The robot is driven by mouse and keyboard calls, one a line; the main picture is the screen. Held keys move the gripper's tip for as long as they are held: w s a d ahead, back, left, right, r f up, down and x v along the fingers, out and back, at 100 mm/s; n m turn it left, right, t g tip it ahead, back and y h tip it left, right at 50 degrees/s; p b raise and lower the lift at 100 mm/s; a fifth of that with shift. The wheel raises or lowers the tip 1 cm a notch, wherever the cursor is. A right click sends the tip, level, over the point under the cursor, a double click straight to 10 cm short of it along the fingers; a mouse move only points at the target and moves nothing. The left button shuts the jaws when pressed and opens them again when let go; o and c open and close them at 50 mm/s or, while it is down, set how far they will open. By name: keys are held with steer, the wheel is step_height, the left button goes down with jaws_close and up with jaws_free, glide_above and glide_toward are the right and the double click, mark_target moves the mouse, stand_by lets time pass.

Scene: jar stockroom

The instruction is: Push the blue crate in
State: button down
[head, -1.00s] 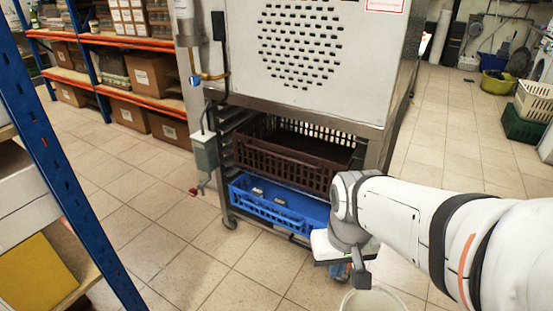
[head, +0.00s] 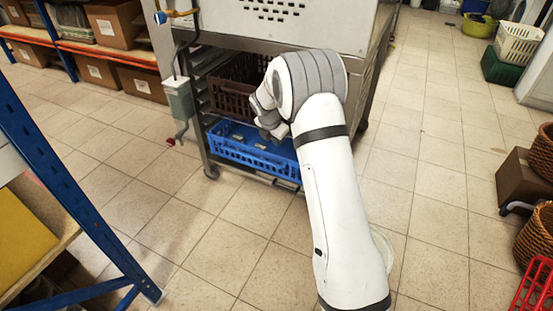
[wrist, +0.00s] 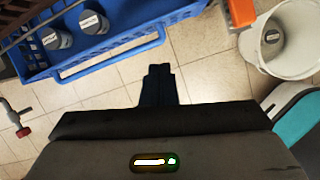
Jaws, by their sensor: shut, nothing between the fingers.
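The blue crate (head: 232,151) sits on the lowest level of the metal rack, below a brown crate, with its front side facing me. My arm hides its right part in the head view. In the wrist view the blue crate (wrist: 125,52) is at the top left, with jars (wrist: 92,22) inside. My gripper (wrist: 158,72) is shut and empty, pointing toward the crate's front wall, with floor tiles showing around it. In the head view its fingers are mostly hidden by my wrist, which covers the front of the rack.
The brown crate (head: 228,98) is on the level above. A white bucket (wrist: 284,55) with a jar inside stands right of my gripper in the wrist view. A blue shelf post (head: 70,190) stands at left. Open tiled floor (head: 215,240) lies before the rack.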

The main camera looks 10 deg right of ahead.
steer(key=w+f+n, duration=0.3)
steer(key=w+f, duration=0.1)
steer(key=f, duration=0.1)
steer(key=b, duration=0.4)
glide_above(280, 163)
steer(key=s+a, duration=0.2)
step_height(280, 163, down, 9)
steer(key=shift+w+d+f, duration=0.2)
steer(key=shift+d, duration=0.1)
